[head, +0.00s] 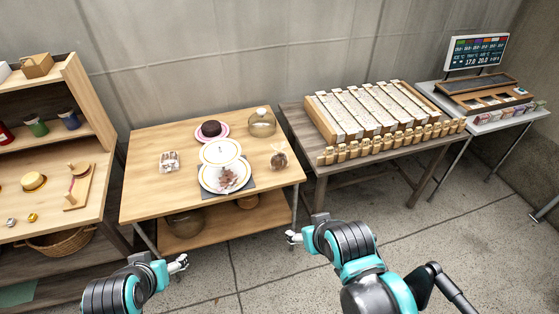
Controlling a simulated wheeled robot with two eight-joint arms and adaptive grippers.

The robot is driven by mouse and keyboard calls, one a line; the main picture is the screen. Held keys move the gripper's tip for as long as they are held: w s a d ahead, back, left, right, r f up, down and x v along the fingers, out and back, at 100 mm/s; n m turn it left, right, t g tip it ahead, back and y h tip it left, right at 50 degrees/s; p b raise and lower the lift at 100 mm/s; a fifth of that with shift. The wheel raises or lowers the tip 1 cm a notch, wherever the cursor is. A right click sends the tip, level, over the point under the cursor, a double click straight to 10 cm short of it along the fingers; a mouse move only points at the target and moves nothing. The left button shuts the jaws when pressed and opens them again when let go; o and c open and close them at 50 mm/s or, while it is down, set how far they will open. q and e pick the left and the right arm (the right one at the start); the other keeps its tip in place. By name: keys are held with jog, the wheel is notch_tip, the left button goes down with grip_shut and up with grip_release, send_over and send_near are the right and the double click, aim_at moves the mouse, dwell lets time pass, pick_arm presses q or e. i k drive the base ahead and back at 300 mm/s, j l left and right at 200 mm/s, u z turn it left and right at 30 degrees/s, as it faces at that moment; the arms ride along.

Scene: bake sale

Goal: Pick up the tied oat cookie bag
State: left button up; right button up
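A small clear bag of brown cookies (279,160), gathered at the top, stands upright near the right edge of the light wooden table (142,203). It looks like the tied oat cookie bag. My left gripper (181,263) is in front of the table, low and left of the bag. My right gripper (291,237) is in front of the table's right corner, nearer to the bag but clearly apart from it. Neither gripper touches anything on the table. Both are too small in the view to tell whether their fingers are open.
A tiered cake stand (221,152) stands left of the bag, on a dark mat. Behind are a glass dome (262,122) and a dark cake on a pink plate (199,135). A clear box (169,168) sits left. Right is a table with long racks (370,110).

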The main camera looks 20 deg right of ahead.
aim_at(278, 160)
jog(key=i+l+u, duration=0.1)
jog(key=i+l, duration=1.15)
jog(key=l, duration=0.15)
